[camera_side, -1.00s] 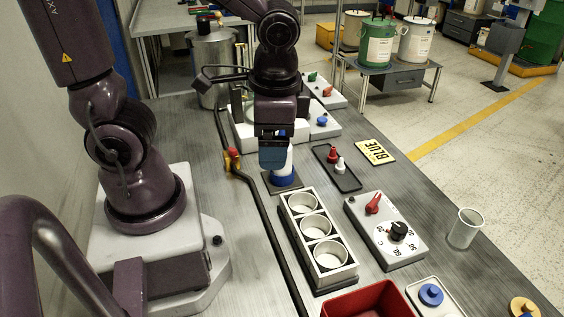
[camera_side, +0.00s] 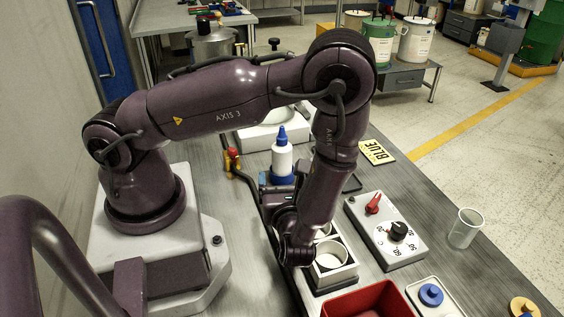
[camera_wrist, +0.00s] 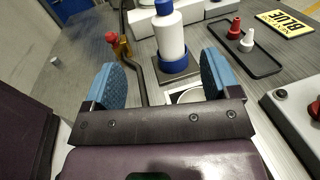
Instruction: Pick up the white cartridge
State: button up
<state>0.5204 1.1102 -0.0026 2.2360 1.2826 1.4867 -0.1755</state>
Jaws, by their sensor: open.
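The white cartridge (camera_side: 282,158) stands upright, with a blue pointed cap and a blue band at its foot. In the wrist view the cartridge (camera_wrist: 171,36) stands on a dark square plate (camera_wrist: 176,70), its top cut off by the frame edge. My gripper (camera_wrist: 164,78) is open, with blue pads on both fingers. The cartridge shows beyond and between the fingers, and nothing is held.
A three-cup holder (camera_side: 335,268) is partly hidden by my arm. A dial box (camera_side: 385,232), a red tray (camera_side: 365,302) and a clear cup (camera_side: 465,228) stand to the right. A black tray (camera_wrist: 247,50) holds small red and white parts. A red-topped yellow fitting (camera_wrist: 121,46) is on the left.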

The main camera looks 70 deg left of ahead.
aim_at(282, 144)
jog(key=shift+w+r+t, duration=0.2)
jog(key=shift+w+t, duration=0.1)
jog(key=shift+w, duration=0.15)
jog(key=x, duration=1.2)
jog(key=shift+s+a+r, duration=0.15)
jog(key=shift+a, duration=0.3)
jog(key=shift+c, duration=0.5)
jog(key=c, duration=1.2)
jog(key=shift+c, duration=0.2)
jog(key=shift+r, duration=0.1)
